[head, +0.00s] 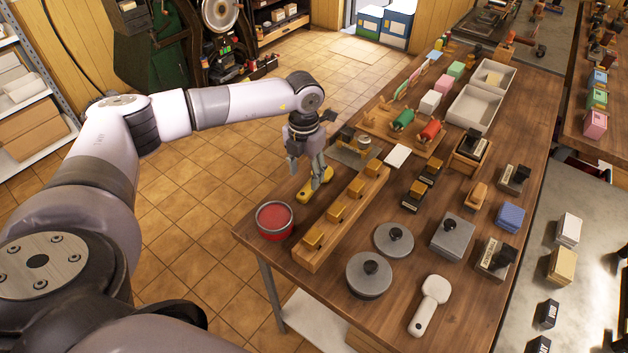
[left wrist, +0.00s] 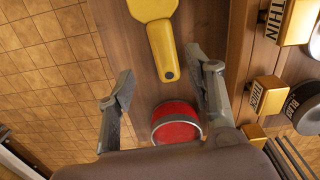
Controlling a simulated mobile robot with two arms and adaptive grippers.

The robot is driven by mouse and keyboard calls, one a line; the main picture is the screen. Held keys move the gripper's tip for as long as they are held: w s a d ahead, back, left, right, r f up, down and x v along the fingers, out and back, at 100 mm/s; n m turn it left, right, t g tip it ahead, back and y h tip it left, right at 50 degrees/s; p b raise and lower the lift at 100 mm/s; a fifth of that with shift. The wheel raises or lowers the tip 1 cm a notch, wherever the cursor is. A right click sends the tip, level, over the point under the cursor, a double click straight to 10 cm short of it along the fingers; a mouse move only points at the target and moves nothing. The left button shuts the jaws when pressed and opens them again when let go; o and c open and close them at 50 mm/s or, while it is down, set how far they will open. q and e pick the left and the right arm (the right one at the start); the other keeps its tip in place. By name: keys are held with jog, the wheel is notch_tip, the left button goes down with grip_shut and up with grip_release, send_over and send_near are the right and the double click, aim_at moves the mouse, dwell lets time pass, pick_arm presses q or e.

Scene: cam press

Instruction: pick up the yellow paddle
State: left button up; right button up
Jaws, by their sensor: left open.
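The yellow paddle (head: 314,187) lies on the wooden table near its left edge. In the left wrist view the paddle (left wrist: 163,50) shows its handle with a dark spot at the end, pointing toward the space between my fingers; its wide head is cut off by the top edge. My left gripper (head: 306,181) is open and hangs over the paddle in the head view. In the left wrist view my left gripper (left wrist: 160,92) has its fingers wide apart, one on each side of the handle's line, holding nothing. My right gripper is not in view.
A red round tin (head: 274,219) stands at the table corner near the paddle. A wooden rack (head: 318,236) with yellow-topped stamps runs close along the paddle's right. Grey lidded discs (head: 370,274) and a white paddle-shaped tool (head: 429,304) lie further right. Tiled floor is left of the table.

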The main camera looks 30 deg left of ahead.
aim_at(308, 187)
pick_arm(q)
jog(key=f, duration=0.1)
jog(key=f+p, duration=0.1)
jog(key=f, duration=0.1)
jog(key=f+p, duration=0.1)
jog(key=shift+d+f, duration=0.25)
jog(key=shift+d, duration=0.1)
jog(key=shift+f, duration=0.35)
jog(key=shift+c, duration=0.3)
jog(key=shift+r, duration=0.1)
grip_shut()
